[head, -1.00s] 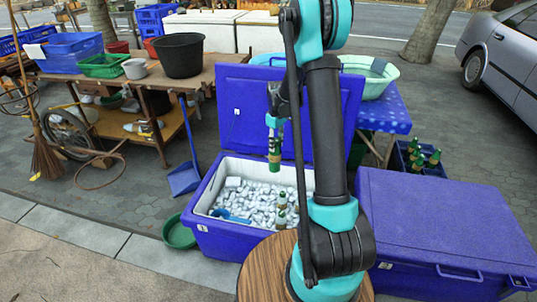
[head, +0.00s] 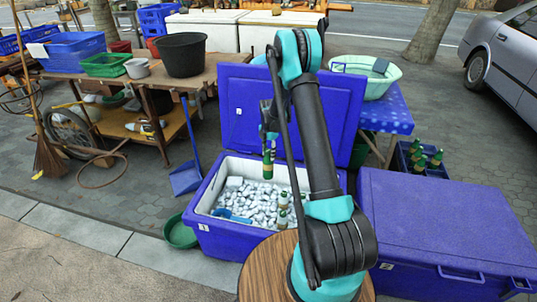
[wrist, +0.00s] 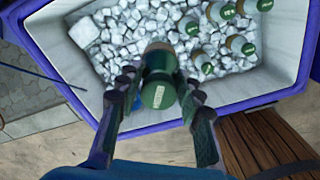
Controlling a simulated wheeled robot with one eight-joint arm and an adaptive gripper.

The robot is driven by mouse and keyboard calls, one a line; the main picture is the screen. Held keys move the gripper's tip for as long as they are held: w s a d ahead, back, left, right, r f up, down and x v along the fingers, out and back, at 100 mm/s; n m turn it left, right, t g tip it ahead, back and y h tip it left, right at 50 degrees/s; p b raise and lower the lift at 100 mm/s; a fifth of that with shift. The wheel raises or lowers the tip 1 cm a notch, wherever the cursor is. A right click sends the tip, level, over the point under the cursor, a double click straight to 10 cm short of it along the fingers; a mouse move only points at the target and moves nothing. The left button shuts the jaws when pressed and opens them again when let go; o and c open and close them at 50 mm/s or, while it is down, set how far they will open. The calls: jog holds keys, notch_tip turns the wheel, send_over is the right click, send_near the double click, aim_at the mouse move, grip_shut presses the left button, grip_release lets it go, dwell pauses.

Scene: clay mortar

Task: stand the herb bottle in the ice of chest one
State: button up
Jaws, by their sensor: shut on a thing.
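My gripper (head: 268,137) is shut on the green herb bottle (head: 268,165), which hangs roughly upright above the open chest. In the wrist view the bottle (wrist: 158,92) is seen end-on between the two dark fingers, with ice below it. Chest one (head: 222,240) is the open blue chest with a white lining; its lid (head: 235,105) stands raised behind. Ice (head: 262,203) fills its floor. The bottle appears above the ice, not touching it. Several other green-capped bottles (wrist: 202,62) stand in the ice at one side; my arm partly hides them in the head view.
A blue scoop (head: 231,215) lies on the ice at the left front. A closed blue chest (head: 440,225) stands at the right. A wooden round top (head: 262,270) is in front. A crate of bottles (head: 425,160) is behind right.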

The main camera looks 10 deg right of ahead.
jog(key=shift+f+n, duration=0.3)
jog(key=shift+f, duration=0.3)
notch_tip(320, 180, down, 25)
dwell(1.2)
jog(key=shift+w+d, duration=0.15)
jog(key=shift+w, duration=0.1)
dwell(0.6)
jog(key=o, duration=1.2)
jog(key=shift+o, duration=0.4)
jog(key=o, duration=0.4)
jog(key=shift+o, duration=0.2)
